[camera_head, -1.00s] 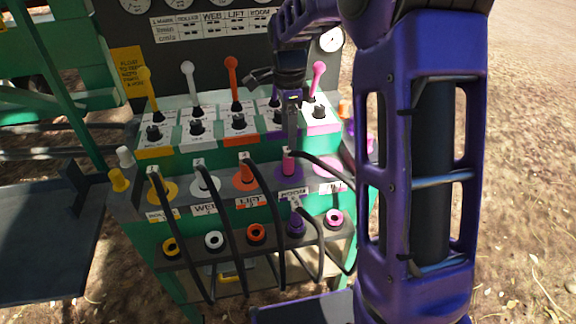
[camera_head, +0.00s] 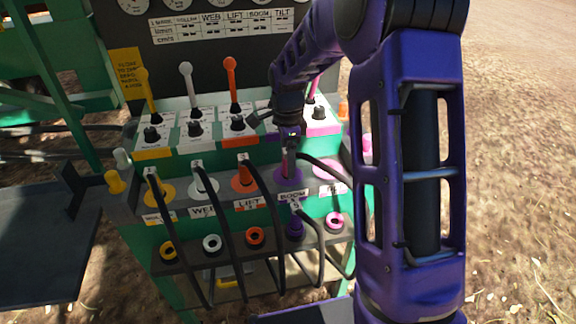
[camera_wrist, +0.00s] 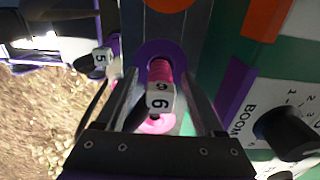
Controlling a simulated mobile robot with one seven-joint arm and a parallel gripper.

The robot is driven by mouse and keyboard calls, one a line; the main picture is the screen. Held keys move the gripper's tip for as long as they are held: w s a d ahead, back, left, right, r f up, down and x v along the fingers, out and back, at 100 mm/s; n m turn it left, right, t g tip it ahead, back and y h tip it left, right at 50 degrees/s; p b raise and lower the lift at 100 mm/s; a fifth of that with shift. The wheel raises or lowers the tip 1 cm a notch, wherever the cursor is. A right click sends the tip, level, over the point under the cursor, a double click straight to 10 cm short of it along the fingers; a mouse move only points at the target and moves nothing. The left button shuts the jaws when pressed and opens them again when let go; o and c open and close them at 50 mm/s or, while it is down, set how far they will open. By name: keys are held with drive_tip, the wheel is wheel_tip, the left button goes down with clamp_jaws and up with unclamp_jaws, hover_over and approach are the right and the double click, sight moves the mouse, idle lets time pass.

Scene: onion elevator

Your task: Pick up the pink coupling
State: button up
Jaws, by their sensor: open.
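The pink coupling (camera_wrist: 160,72) carries a white tag with a 6 or 9 and stands in the purple-ringed socket (camera_wrist: 176,52) of the BOOM column. My gripper (camera_wrist: 161,88) is open, with one finger on each side of the coupling; I cannot tell whether they touch it. In the head view my gripper (camera_head: 289,158) points down over the BOOM socket (camera_head: 288,180) and largely hides the coupling.
A purple coupling (camera_head: 295,226) tagged 5 sits in the lower row, beside an empty pink-ringed socket (camera_head: 334,221). Yellow, white and orange couplings (camera_head: 242,174) stand to the left, trailing black hoses. Levers (camera_head: 232,85) and black knobs rise behind.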

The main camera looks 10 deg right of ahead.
clamp_jaws()
drive_tip(key=shift+r, duration=0.15)
wheel_tip(320, 180, up, 10)
drive_tip(key=shift+f+p, duration=0.1)
drive_tip(key=shift+p, duration=0.75)
